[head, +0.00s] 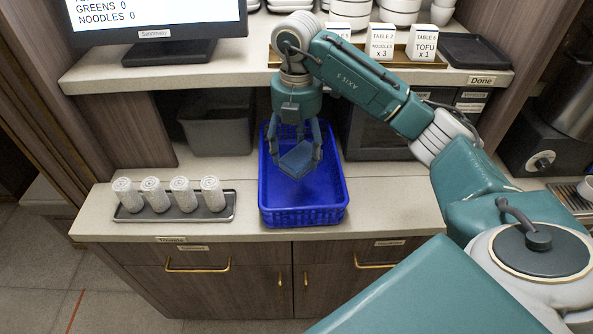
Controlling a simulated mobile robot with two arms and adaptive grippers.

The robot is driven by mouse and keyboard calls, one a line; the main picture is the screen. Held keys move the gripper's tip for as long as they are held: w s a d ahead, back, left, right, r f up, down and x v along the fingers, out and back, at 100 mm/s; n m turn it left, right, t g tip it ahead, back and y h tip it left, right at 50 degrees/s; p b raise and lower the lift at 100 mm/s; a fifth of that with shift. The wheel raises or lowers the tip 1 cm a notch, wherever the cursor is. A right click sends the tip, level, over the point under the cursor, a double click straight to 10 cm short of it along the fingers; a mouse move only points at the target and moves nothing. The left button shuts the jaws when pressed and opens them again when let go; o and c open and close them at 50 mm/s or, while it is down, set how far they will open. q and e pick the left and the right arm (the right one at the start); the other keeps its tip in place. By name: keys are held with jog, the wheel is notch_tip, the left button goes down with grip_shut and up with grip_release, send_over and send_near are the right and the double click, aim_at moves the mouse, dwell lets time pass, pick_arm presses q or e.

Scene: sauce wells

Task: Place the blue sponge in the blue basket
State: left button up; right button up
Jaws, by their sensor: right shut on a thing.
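The blue sponge (297,160) is a flat, darker blue piece held between the fingers of my right gripper (296,158). The gripper points down and is shut on it. The blue basket (302,216) stands on the counter below, with a slatted rim and an open top. In the head view the sponge shows over the basket's opening, apart from its front wall. I cannot tell the exact height of the sponge above the basket floor. The basket's back part is partly hidden by my gripper. My left gripper is not in view.
A dark tray (222,216) with several rolled white towels (184,194) lies left of the basket. A grey bin (217,130) stands behind, under the shelf. The shelf (225,72) above carries a monitor (155,17), order cards (382,41) and bowls. Counter right of the basket is clear.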

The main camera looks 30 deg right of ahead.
jog(key=w+d, duration=0.2)
jog(key=w, duration=0.1)
jog(key=p, duration=0.1)
send_over(296, 185)
notch_tip(296, 185, down, 8)
jog(key=shift+d+r, duration=0.1)
notch_tip(296, 185, down, 3)
jog(key=shift+s+f+p, duration=0.1)
jog(key=shift+f+p, duration=0.1)
jog(key=shift+p, duration=0.55)
jog(key=shift+f, duration=0.4)
jog(key=shift+f, duration=0.1)
jog(key=shift+f, duration=0.1)
jog(key=o, duration=1)
jog(key=shift+o, duration=0.2)
